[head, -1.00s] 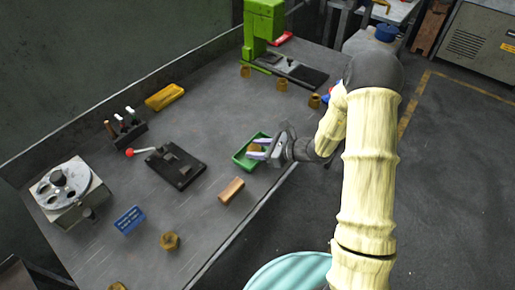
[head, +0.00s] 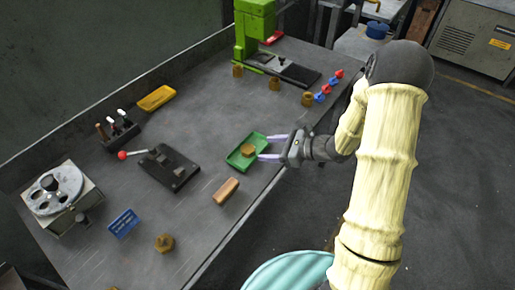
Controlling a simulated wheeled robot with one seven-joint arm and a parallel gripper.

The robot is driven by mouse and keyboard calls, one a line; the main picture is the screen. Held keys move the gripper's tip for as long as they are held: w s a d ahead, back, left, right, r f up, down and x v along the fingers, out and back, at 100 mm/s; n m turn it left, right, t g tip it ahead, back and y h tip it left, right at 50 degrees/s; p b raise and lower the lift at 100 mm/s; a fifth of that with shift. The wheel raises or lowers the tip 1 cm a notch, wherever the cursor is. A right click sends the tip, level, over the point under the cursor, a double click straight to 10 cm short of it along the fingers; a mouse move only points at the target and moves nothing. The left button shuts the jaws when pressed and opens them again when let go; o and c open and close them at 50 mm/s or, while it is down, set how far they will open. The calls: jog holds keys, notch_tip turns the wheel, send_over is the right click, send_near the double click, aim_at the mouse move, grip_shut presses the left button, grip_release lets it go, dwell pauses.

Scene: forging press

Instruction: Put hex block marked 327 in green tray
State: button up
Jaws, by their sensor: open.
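The green tray (head: 236,161) lies on the workbench near its front edge in the head view. A brass-coloured hex block (head: 248,151) sits inside it; its marking is too small to read. My gripper (head: 266,148) is open and empty, just right of the block. Its two pale fingers are at the tray's right side, apart from the block. Other brass hex blocks stand on the bench: one at the front left (head: 164,243), and others near the green press (head: 274,83), (head: 308,99), (head: 238,71). No numbers can be read on them.
A wooden-brown block (head: 226,191) lies just in front of the tray. A black fixture with a red-knobbed lever (head: 172,167) is to the left. A yellow tray (head: 156,98) lies at the back. Red and blue pieces (head: 325,89) stand near the right edge.

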jog(key=v, duration=0.5)
jog(key=shift+a, duration=0.1)
dwell(0.3)
jog(key=s+a+n+g+h, duration=0.1)
jog(key=s+n+g+h, duration=0.45)
jog(key=s+n, duration=0.5)
jog(key=s+d+r+n+t+h, duration=0.2)
jog(key=s+d+r+n+h, duration=0.2)
jog(key=n, duration=0.8)
jog(key=d+r+h, duration=0.1)
jog(key=d+h, duration=0.1)
jog(key=h, duration=0.1)
jog(key=shift+t, duration=0.35)
jog(key=shift+s+r, duration=0.1)
jog(key=shift+s, duration=0.05)
